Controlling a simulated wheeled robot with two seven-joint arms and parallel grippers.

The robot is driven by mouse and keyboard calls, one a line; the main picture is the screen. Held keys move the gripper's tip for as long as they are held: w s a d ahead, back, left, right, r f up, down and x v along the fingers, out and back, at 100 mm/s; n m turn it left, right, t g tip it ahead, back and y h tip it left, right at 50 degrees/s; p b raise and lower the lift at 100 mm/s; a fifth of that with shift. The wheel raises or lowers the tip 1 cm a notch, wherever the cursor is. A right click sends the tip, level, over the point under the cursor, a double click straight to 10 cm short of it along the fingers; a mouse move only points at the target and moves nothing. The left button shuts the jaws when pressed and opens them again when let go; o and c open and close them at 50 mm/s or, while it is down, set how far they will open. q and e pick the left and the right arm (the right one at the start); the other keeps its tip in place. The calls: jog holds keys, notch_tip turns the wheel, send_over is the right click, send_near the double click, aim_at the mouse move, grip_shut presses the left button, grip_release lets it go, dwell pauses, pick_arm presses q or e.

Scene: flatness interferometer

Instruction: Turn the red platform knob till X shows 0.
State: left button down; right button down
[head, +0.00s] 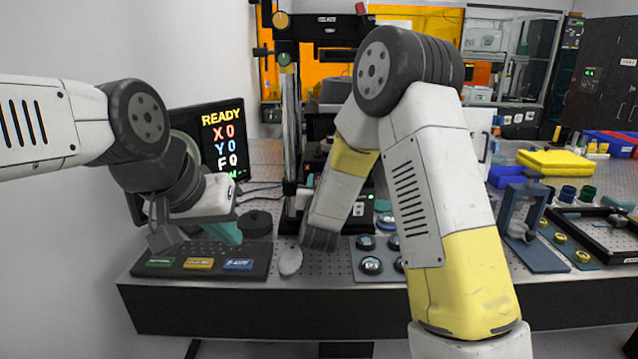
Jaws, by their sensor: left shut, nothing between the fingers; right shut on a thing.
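My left gripper (164,237) is shut and empty, low over the left end of the table, above the black button panel. My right arm bends down over the middle of the table in front of the instrument (290,130). Its fingers are hidden behind its own links. I cannot make out the red platform knob; that part of the instrument is covered by my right arm.
The black panel (205,272) carries green, yellow and blue labelled keys. A grey oval piece (290,262) and several round dark-rimmed pieces (371,265) lie on the perforated table (320,280). A blue-grey stand (527,215) and a black frame (600,238) occupy the right side.

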dwell(0.3)
jog(key=c, duration=1)
grip_release()
jog(key=shift+s, duration=3.95)
